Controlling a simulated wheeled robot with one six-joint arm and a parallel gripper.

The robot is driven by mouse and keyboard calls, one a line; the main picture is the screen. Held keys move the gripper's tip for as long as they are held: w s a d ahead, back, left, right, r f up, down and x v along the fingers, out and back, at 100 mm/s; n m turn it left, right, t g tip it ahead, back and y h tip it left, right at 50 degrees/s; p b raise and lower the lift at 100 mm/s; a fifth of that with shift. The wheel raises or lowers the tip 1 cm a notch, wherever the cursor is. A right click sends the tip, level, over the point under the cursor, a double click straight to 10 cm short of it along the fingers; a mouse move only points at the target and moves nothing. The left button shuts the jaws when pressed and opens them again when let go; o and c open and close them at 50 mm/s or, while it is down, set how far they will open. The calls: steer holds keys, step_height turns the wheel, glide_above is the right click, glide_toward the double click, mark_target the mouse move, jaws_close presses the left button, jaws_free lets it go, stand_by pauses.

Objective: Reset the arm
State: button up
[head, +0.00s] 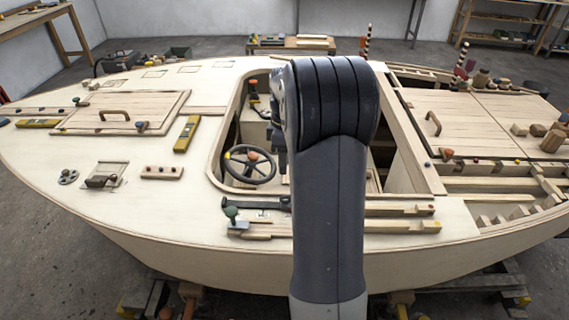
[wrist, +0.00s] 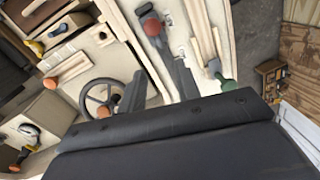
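My arm (head: 330,180) rises through the middle of the head view, in front of the boat hull. My gripper is mostly hidden behind the arm there. In the wrist view my gripper (wrist: 158,70) shows two dark fingers standing apart, with nothing between them that I can see held. They are over the hull near the cockpit edge. The steering wheel (wrist: 101,97) is left of the fingers in the wrist view, and it also shows in the head view (head: 249,165).
The pale plywood hull (head: 130,225) fills the area around me. A yellow level (head: 187,134) lies left of the cockpit. Loose blocks (head: 552,140) crowd the right deck.

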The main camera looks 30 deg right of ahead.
steer(key=f, duration=0.7)
steer(key=s+a+f, duration=0.1)
steer(key=f, duration=0.3)
steer(key=w+a, duration=0.1)
steer(key=a, duration=0.1)
steer(key=w+a, duration=0.1)
steer(key=shift+w+a+r, duration=0.15)
steer(key=shift+w+a, duration=0.15)
steer(key=shift+a, duration=0.05)
steer(key=shift+w+a, duration=0.45)
steer(key=shift+a, duration=0.25)
